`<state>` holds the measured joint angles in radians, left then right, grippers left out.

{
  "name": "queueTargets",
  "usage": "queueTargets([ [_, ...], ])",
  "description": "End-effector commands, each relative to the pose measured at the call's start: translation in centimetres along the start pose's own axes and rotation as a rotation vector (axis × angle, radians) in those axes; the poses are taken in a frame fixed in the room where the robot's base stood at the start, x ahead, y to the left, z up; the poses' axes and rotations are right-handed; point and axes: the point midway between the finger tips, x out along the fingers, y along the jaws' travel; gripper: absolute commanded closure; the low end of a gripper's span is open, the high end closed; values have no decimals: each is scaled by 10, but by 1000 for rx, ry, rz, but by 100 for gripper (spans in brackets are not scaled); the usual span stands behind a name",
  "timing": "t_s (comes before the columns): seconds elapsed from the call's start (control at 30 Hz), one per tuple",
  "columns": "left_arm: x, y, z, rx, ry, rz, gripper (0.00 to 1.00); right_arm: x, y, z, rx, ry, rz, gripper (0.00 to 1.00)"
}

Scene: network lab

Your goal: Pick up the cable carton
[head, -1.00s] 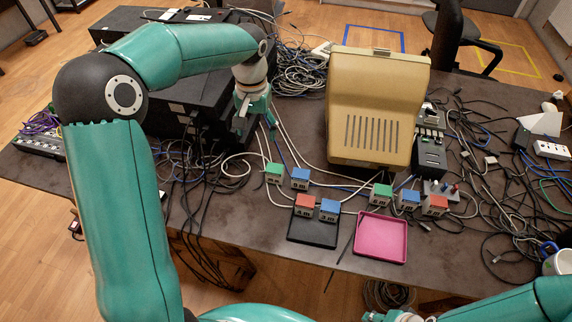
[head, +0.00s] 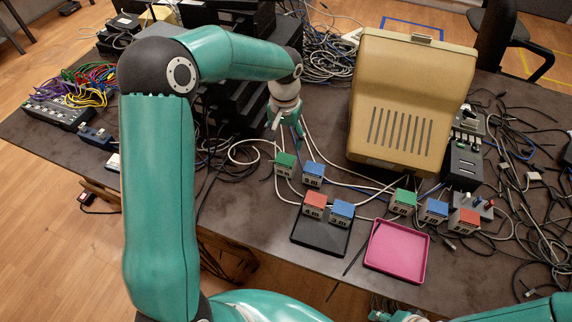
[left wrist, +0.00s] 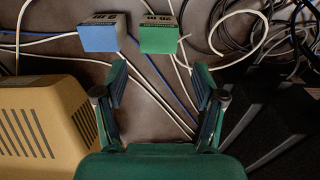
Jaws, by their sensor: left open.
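Several small cartons with coloured faces stand on the dark table in the head view; which one is the cable carton I cannot tell. A green one (head: 285,165) and a blue one (head: 313,174) stand at the back left. A red one (head: 315,205) and another blue one (head: 341,213) sit on a black tray (head: 318,238). Another green (head: 403,201), blue (head: 434,210) and red one (head: 465,221) stand at the right. My left gripper (head: 285,120) is open and empty, behind the back-left green carton. In the left wrist view, that green carton (left wrist: 159,39) and blue carton (left wrist: 102,37) lie beyond the open fingers (left wrist: 160,82). My right gripper (head: 392,315) is mostly cut off.
A large beige case (head: 411,105) stands right of my left gripper. Black equipment boxes (head: 235,105) stand to its left. A pink tray (head: 397,252) is at the front. White and blue cables run between the cartons; tangled cables (head: 515,215) cover the right side.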

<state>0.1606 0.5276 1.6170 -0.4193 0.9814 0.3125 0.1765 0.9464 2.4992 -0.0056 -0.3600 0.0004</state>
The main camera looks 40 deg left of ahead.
Motion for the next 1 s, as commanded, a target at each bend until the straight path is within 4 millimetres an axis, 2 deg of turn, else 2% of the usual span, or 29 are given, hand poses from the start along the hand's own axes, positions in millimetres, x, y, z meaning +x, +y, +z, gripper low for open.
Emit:
queueTargets([
  [0.03, 12, 0, 1, 0, -7, -1, 30, -2, -1, 0, 0, 0, 0, 60],
  [0.2, 38, 1, 0, 2, -3, 0, 30, -4, -2, 0, 0, 0, 0, 60],
  [0.47, 53, 1, 1, 1, -2, -1, 30, -8, -3, 0, 0, 0, 0, 60],
  [0.8, 96, 4, 2, 4, -2, 0, 30, -20, -7, 0, 0, 0, 0, 60],
  [1.0, 99, 4, 2, 3, 0, 1, 30, -19, -7, 0, 0, 0, 0, 60],
])
